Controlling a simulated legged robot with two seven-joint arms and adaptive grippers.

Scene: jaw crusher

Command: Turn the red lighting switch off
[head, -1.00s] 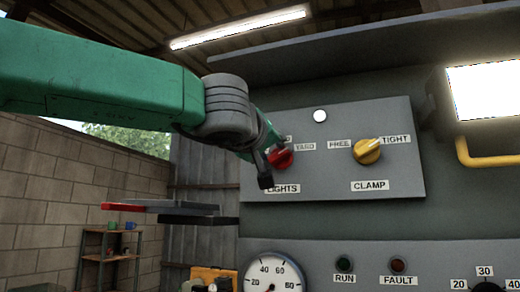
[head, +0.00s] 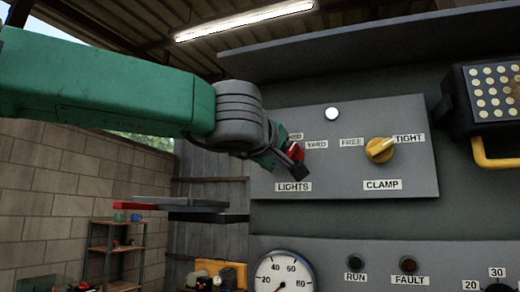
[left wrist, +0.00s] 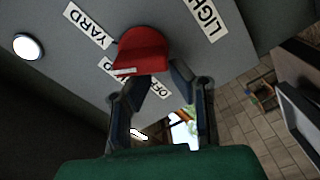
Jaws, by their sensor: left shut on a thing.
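The red lighting switch (head: 296,153) is a knob above the LIGHTS label on the grey panel (head: 350,175). My left gripper (head: 288,165) is at the knob and partly covers it in the head view. In the left wrist view the red knob (left wrist: 142,48) sits at the fingertips of my gripper (left wrist: 155,78), which is shut on it. A white mark shows on the knob's edge by a partly hidden label. A YARD label (left wrist: 87,26) and an OFF label (left wrist: 160,87) are near it. My right gripper is not in view.
The yellow CLAMP knob (head: 380,150) is to the right on the same panel. A lamp with a dotted face (head: 492,92) and a yellow pipe guard is at the far right, unlit. A gauge (head: 283,278) and RUN and FAULT lights are below.

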